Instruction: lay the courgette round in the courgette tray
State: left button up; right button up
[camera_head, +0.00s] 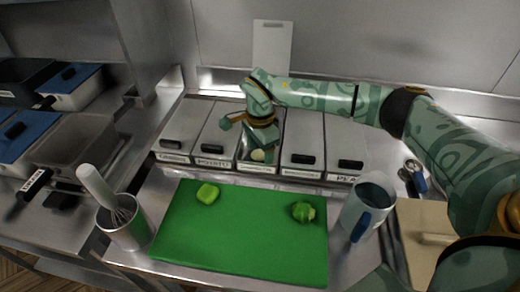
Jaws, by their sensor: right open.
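The courgette tray (244,157) is the open middle one in the row of trays at the back of the counter; its small label is hard to read. A pale courgette round (258,155) shows inside it near the front. My right gripper (261,146) points down into this tray, open, just above and behind the round. I cannot tell if a fingertip touches the round. Part of the tray's inside is hidden by the gripper. My left gripper is not in view.
Lidded trays (213,140) stand on both sides of the open one. A green board (245,240) holds a light green piece (207,193) and a dark green piece (303,211). A whisk pot (127,228) and a jug (366,207) flank the board.

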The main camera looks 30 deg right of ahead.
notch_tip(320, 180, up, 16)
jog(key=p, duration=0.3)
jog(key=shift+r, duration=0.15)
